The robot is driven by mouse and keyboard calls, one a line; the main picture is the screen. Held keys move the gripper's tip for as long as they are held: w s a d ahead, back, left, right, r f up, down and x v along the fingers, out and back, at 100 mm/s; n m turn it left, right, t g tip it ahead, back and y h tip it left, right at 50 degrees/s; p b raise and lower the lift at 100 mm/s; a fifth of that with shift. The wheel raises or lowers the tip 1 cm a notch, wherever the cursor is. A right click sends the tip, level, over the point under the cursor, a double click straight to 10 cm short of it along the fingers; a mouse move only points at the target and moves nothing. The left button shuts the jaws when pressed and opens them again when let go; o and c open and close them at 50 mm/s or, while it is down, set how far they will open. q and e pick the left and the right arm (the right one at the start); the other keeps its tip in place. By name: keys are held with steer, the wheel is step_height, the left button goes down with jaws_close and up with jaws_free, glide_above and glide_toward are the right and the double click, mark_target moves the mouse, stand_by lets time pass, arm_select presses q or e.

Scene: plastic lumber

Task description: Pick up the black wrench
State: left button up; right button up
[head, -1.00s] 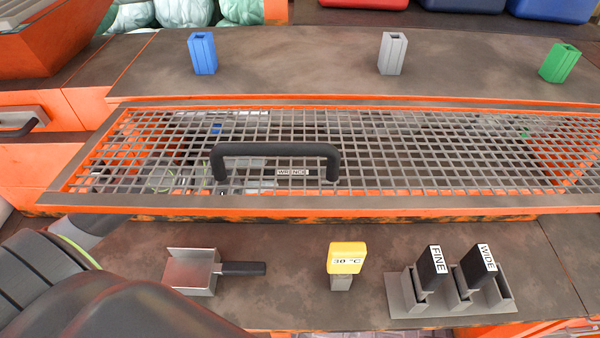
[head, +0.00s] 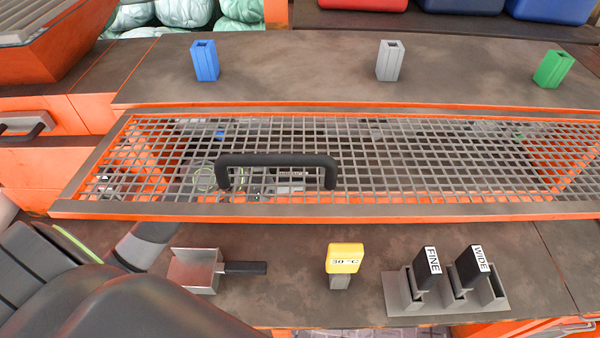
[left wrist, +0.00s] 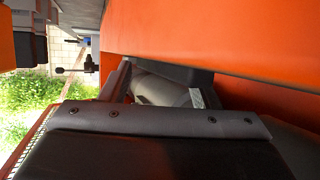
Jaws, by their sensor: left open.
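I cannot make out a black wrench in either view. In the head view, a small label that seems to read WRENCH (head: 290,172) shows behind the black bar handle (head: 276,160) of the mesh cover (head: 420,175). What lies under the mesh is too small to tell. My left arm shows at the lower left of the head view, its gripper not visible there. In the left wrist view my left gripper (left wrist: 160,79) is open, close to an orange panel (left wrist: 215,40); a grey rounded shape shows between the fingers. My right gripper is in neither view.
On the front ledge stand a metal scoop (head: 195,270) with a black handle, a yellow 30 °C block (head: 345,257) and a holder (head: 405,300) with FINE and WIDE tools. Blue (head: 205,60), grey (head: 390,60) and green (head: 553,66) holders stand behind the mesh.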

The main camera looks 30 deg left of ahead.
arm_select(q)
steer(key=shift+w+d, duration=0.1)
jaws_close()
stand_by(0.4)
steer(key=shift+r+b, duration=0.1)
steer(key=shift+b, duration=0.3)
steer(key=r, duration=0.2)
steer(key=r+b, duration=0.1)
steer(key=r, duration=0.1)
steer(key=s+r, duration=0.1)
steer(key=r, duration=0.1)
steer(key=shift+d+r, duration=0.2)
steer(key=shift+r, duration=0.1)
steer(key=s+d+p, duration=0.4)
steer(key=s, duration=0.4)
steer(key=s+d+p, duration=0.4)
steer(key=s, duration=0.5)
steer(key=shift+d, duration=0.15)
steer(key=shift+r, duration=0.1)
